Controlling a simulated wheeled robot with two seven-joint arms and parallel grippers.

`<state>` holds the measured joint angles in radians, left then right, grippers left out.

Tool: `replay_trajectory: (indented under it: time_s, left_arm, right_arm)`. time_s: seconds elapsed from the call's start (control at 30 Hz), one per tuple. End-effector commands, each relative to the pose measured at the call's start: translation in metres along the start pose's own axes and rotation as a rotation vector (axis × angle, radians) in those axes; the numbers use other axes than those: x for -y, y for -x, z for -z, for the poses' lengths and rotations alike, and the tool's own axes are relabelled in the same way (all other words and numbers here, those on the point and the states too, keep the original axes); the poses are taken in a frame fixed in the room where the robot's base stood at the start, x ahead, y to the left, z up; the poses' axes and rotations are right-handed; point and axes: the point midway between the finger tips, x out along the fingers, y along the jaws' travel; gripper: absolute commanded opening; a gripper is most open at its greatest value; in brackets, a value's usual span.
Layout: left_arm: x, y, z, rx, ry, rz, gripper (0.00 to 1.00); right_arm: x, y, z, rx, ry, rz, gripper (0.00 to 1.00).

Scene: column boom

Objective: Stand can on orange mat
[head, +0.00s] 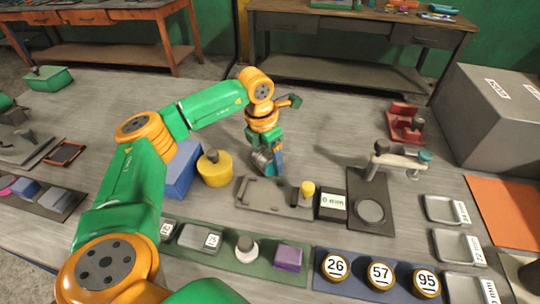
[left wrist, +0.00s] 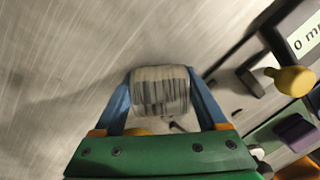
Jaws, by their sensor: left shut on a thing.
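My left gripper (head: 265,164) is shut on a grey can with dark stripes (left wrist: 161,92), over the middle of the table. In the left wrist view the can sits between the two blue fingers (left wrist: 163,104). In the head view the can (head: 261,161) is partly hidden by the fingers and looks tilted; I cannot tell whether it touches the table. The orange mat (head: 508,211) lies flat at the right edge of the head view, well apart from the can. My right gripper is not in view.
A yellow knobbed weight (head: 215,173) and a blue block (head: 182,168) stand left of the gripper. A grey fixture (head: 262,196) and a gauge display (head: 332,204) are in front. A clamp (head: 400,160), a red tool (head: 405,122), a large grey box (head: 495,115) and trays (head: 446,209) are rightward.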

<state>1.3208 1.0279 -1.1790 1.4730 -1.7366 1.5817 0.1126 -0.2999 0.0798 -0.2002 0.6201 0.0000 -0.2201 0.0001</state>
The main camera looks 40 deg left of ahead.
Motion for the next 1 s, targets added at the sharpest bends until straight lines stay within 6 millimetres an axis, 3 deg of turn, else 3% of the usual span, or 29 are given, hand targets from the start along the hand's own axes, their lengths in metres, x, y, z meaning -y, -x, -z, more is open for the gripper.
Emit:
replay_trajectory:
  time_s: [0.03, 0.07, 0.13, 0.43, 0.8, 1.0]
  left_arm:
    - [0.0, -0.003, 0.0, 0.0, 0.0, 0.0, 0.0]
    - [0.0, -0.002, 0.0, 0.0, 0.0, 0.0, 0.83]
    - [0.0, -0.002, 0.0, 0.0, 0.0, 0.0, 1.0]
    - [0.0, 0.007, -0.001, 0.003, 0.0, 0.0, 1.0]
    - [0.0, 0.103, -0.002, 0.005, 0.0, 0.0, 1.0]
    - [0.0, 0.122, -0.001, 0.001, 0.0, 0.0, 1.0]
  right_arm:
    - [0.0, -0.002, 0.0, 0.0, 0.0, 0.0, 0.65]
    - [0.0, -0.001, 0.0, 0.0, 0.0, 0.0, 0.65]
    - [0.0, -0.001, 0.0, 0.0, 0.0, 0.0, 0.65]
    - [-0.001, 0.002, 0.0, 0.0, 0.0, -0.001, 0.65]
    - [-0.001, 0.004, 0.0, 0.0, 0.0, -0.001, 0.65]
    - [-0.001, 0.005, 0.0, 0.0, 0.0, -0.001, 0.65]
